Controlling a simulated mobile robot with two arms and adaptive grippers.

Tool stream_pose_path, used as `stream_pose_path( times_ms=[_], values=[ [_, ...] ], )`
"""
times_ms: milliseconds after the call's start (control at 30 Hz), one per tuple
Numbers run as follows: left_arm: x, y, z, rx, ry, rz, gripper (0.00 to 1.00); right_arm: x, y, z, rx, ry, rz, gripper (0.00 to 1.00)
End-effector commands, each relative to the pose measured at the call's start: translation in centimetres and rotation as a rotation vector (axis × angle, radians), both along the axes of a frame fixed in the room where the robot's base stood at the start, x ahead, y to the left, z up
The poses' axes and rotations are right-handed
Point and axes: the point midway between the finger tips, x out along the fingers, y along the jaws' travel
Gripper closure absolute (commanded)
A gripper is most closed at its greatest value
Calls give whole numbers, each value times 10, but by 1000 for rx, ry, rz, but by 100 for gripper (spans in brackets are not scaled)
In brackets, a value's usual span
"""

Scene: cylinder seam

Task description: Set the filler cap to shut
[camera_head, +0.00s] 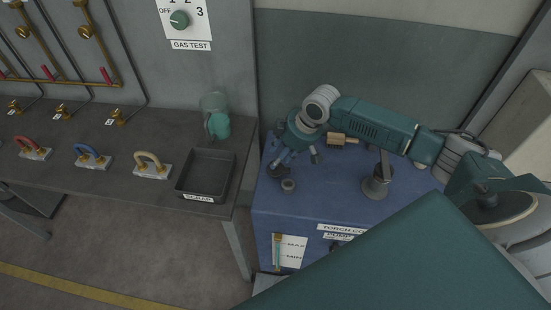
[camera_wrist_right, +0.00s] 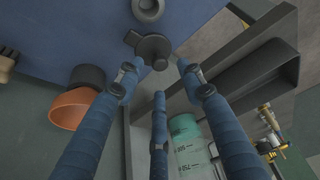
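The filler cap (camera_wrist_right: 153,48) is a dark round knob with a short bar pointing to the upper left in the right wrist view. It sits on the blue cabinet (camera_wrist_right: 75,30), near its edge. In the head view the dark cap (camera_head: 274,171) is partly covered by a finger. My right gripper (camera_wrist_right: 157,73) is open, its three fingers spread around and just short of the cap with visible gaps. In the head view my right gripper (camera_head: 295,158) hangs over the cabinet's left side. My left gripper is not in view.
A grey ring (camera_head: 288,185) stands close to the cap. A wooden brush (camera_head: 340,139) and a grey stand (camera_head: 376,183) are farther right. The scrap tray (camera_head: 193,194) and teal bottle (camera_head: 219,126) are on the left bench. An orange-and-dark cup shape (camera_wrist_right: 70,108) is beside a finger.

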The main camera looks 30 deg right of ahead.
Motion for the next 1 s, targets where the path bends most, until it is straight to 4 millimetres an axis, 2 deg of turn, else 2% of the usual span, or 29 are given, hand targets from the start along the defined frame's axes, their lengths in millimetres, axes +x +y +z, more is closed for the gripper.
stream_pose_path(
  times_ms=[100,233,600,667,800,833,1000],
  values=[
    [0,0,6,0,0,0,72,6,5,-17,1,1,-1,62],
    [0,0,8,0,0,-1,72,11,8,-30,1,-1,-1,62],
    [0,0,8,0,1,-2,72,13,9,-38,-2,-1,0,62],
    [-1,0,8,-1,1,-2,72,13,9,-38,-2,-1,0,70],
    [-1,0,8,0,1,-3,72,13,9,-37,-1,-2,0,97],
    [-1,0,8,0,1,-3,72,13,9,-37,-1,-2,0,100],
    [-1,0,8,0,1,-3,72,13,9,-37,-1,-2,0,100]
  ],
)
